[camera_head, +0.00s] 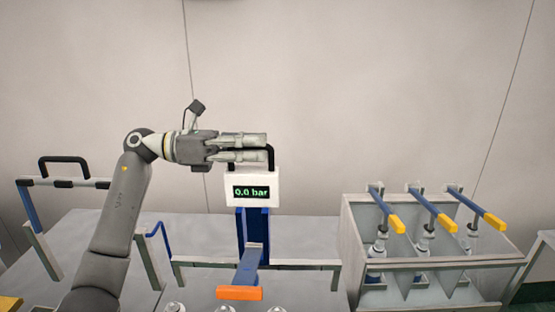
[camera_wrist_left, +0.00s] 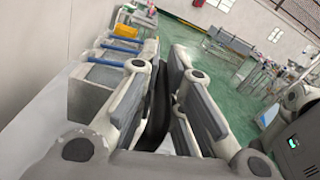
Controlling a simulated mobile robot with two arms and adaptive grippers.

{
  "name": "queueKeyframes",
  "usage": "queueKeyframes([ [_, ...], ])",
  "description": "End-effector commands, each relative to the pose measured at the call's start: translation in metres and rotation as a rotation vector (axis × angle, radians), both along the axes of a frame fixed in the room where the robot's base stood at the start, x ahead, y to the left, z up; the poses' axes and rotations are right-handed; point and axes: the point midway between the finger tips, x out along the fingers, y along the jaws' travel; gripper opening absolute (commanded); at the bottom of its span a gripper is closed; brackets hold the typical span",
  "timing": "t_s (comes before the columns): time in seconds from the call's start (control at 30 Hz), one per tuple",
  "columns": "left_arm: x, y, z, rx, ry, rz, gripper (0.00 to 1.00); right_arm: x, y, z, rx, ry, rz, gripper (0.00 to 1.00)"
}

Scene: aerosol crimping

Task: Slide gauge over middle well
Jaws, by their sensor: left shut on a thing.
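The gauge (camera_head: 252,190) is a white box with a green "0.0 bar" display and a black handle on top. It stands above a blue upright (camera_head: 256,232) in the middle of the head view. My left gripper (camera_head: 262,148) reaches in from the left and is shut on the gauge's black handle. In the left wrist view, the black handle (camera_wrist_left: 157,115) sits between the two fingers. An orange-ended blue lever (camera_head: 240,293) sticks out below the gauge. Several metallic tops show at the bottom edge, mostly cut off. My right gripper is not in view.
At right stands a grey open-fronted box (camera_head: 350,245) with three bays, each with a yellow-ended lever (camera_head: 396,223) above a metallic fitting. At left is a frame with a black handle (camera_head: 62,160). A grey rail (camera_head: 305,263) runs behind the blue upright.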

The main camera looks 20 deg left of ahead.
Motion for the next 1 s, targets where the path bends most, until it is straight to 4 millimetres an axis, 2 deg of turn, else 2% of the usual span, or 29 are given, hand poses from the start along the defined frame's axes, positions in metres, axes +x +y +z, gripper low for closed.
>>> queueKeyframes([
  [0.03,-0.002,0.013,-0.008,0.005,0.002,0.007,0.00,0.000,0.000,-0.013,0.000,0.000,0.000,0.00],
  [0.23,-0.011,0.041,-0.004,0.003,0.004,0.005,0.00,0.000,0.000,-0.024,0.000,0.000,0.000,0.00],
  [0.63,-0.013,0.046,-0.002,0.003,0.004,0.001,0.00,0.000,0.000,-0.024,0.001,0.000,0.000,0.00],
  [0.67,-0.013,0.046,-0.002,0.003,0.004,0.001,0.12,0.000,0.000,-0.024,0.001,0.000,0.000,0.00],
  [0.77,-0.013,0.046,-0.002,0.003,0.004,0.001,0.25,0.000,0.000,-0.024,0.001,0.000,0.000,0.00],
  [0.8,-0.013,0.046,-0.002,0.003,0.004,0.001,0.28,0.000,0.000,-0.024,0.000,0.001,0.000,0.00],
  [0.97,-0.015,0.055,-0.002,0.003,0.006,0.004,0.28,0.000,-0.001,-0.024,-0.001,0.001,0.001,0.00],
  [1.0,-0.016,0.061,-0.002,0.003,0.006,0.005,0.32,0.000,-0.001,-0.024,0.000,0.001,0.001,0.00],
])
